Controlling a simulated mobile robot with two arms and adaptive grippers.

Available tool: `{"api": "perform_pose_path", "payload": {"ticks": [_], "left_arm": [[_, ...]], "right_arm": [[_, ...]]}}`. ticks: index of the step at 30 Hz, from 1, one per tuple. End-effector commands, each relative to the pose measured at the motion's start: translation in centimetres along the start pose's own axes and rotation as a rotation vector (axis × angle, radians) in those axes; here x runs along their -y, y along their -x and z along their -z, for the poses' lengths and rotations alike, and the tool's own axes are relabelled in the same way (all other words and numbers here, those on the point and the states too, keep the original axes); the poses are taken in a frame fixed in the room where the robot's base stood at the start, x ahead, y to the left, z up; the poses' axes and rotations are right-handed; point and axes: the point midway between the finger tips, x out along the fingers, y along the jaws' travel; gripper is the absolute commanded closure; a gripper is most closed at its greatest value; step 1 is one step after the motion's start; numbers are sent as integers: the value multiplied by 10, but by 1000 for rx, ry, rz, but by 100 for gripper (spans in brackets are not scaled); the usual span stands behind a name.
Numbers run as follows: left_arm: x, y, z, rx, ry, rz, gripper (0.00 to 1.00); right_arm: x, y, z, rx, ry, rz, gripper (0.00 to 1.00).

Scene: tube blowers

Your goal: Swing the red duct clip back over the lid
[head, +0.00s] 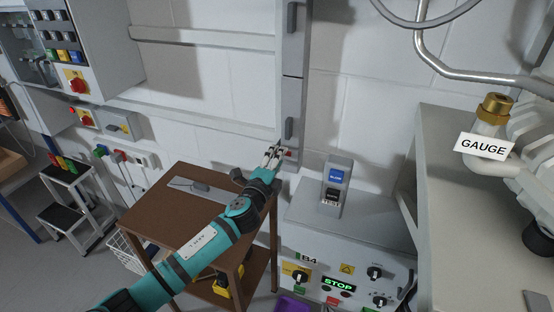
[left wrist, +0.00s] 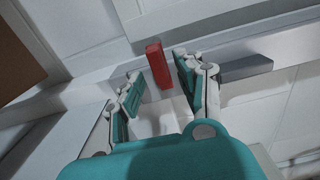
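The red duct clip (left wrist: 158,65) is a small upright red block on the grey duct in the left wrist view. My left gripper (head: 274,153) is at the lower part of the vertical grey duct (head: 292,98). In the left wrist view my left gripper (left wrist: 160,83) is open, its fingers on either side of the clip's line. I cannot tell whether they touch it. Which duct panel is the lid is unclear. My right gripper is not in view.
Grey handles (head: 289,128) stick out from the duct. A brown table (head: 160,222) holding a grey plate stands below my left arm. A control box marked B4 (head: 350,235), with a blue switch unit (head: 336,182) on top, stands right of the duct. A GAUGE fitting (head: 484,147) is at far right.

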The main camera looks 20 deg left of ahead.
Motion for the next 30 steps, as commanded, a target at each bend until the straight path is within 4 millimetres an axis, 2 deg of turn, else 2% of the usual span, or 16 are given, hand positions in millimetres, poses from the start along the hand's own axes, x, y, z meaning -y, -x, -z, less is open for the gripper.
{"api": "perform_pose_path", "payload": {"ticks": [8, 11, 21, 25, 30], "left_arm": [[0, 7, 0, 0, 1, 1, 63], [-1, 21, 0, 0, 1, 0, 63], [-1, 92, 0, -1, 1, -2, 63], [-1, 110, 0, 0, 1, -2, 63], [0, 119, 0, 0, 0, 0, 63]], "right_arm": [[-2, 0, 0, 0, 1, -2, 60], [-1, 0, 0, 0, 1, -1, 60], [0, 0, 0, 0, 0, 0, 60], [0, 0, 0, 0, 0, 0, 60], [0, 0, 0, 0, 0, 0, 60]]}}
